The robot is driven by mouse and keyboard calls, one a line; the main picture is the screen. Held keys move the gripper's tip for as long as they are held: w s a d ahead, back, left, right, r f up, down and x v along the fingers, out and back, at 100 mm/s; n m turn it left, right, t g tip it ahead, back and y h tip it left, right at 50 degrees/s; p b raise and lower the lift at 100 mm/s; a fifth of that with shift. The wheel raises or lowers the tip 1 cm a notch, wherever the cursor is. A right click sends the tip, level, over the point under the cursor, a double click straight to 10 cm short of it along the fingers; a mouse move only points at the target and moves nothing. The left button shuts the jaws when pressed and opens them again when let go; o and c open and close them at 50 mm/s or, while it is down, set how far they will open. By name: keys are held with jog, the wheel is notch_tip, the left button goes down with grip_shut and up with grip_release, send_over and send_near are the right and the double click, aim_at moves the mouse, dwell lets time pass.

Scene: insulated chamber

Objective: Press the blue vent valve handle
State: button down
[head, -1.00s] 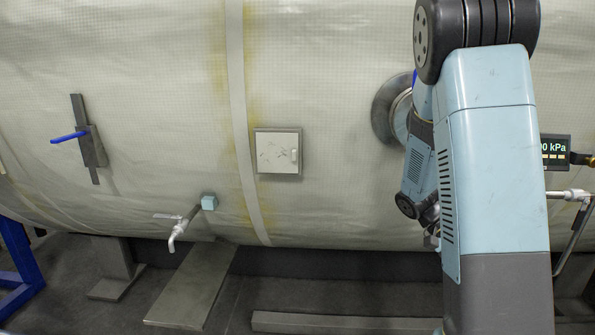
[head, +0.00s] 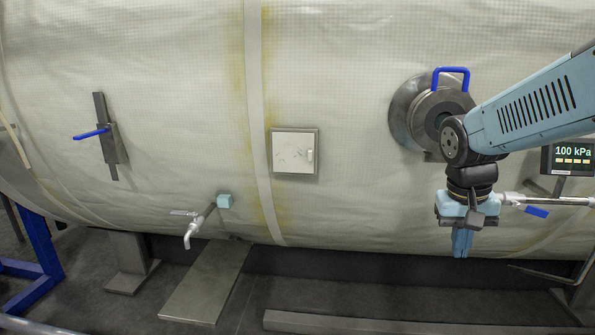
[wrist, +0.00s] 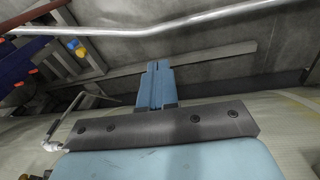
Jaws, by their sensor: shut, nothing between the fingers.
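A blue lever handle (head: 537,211) sits on the metal pipe at the right in the head view, below the pressure display; I take it for the vent valve handle. My gripper (head: 461,252) points straight down in front of the chamber, left of that handle and apart from it. Its fingers are shut and empty; they also show in the wrist view (wrist: 155,70). Two other blue handles show: a lever (head: 92,134) on a dark bracket at the left, and a loop (head: 452,72) on the round port. I cannot clearly identify the vent handle in the wrist view.
The display (head: 572,158) reads 100 kPa. The metal pipe (head: 560,200) runs right of my gripper. The round port (head: 412,110) is behind my arm. A small box (head: 295,151) and a tap (head: 195,230) are on the chamber wall. A silver rail (wrist: 190,25) crosses the wrist view.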

jog(key=s+a+r+n+t+y, duration=0.1)
jog(key=s+a+r+n+t, duration=0.1)
jog(key=s+a+r+t, duration=0.2)
jog(key=s+a+r, duration=0.1)
jog(key=a+r, duration=0.1)
jog(key=a, duration=0.1)
jog(key=shift+r+n+t+y, duration=0.15)
jog(key=shift+n+t+y, duration=0.25)
